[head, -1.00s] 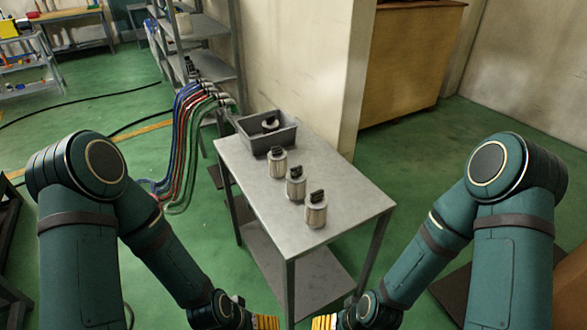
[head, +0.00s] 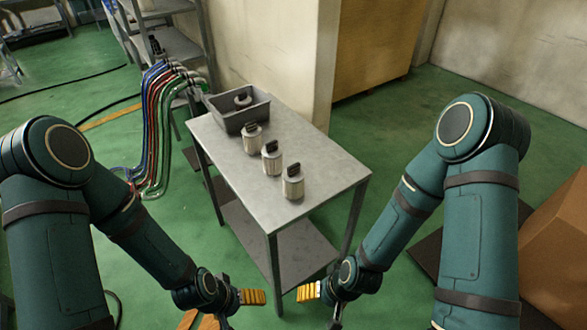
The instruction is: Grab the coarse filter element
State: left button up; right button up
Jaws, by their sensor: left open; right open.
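Three pale cylindrical filter elements with black tops stand upright in a row on the grey metal table (head: 222,152): a far one (head: 252,139), a middle one (head: 271,158) and a near one (head: 293,183). Another similar element (head: 242,100) is in the dark grey bin (head: 262,117) at the table's far end. I cannot tell by look which is the coarse one. My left gripper (head: 262,296) and my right gripper (head: 304,291), both with yellow fingers, are open and empty. They face each other in front of the table's near edge, apart from every element.
Blue, red and green hoses (head: 160,120) hang left of the table by a grey shelf rack (head: 178,48). A pale wall corner stands behind the table. A brown box (head: 556,245) is at the right. Green floor right of the table is open.

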aim_at(252, 133)
jog(key=i+j, duration=0.25)
jog(key=j, duration=0.15)
jog(key=i+j, duration=0.2)
jog(key=j, duration=0.2)
jog(key=i+j, duration=0.25)
jog(key=j, duration=0.15)
jog(key=i+j, duration=0.2)
jog(key=j, duration=0.2)
jog(key=i+j, duration=0.25)
jog(key=j, duration=0.15)
jog(key=i+j+z, duration=0.1)
jog(key=j, duration=0.2)
jog(key=i+j+z, duration=0.25)
jog(key=j, duration=0.35)
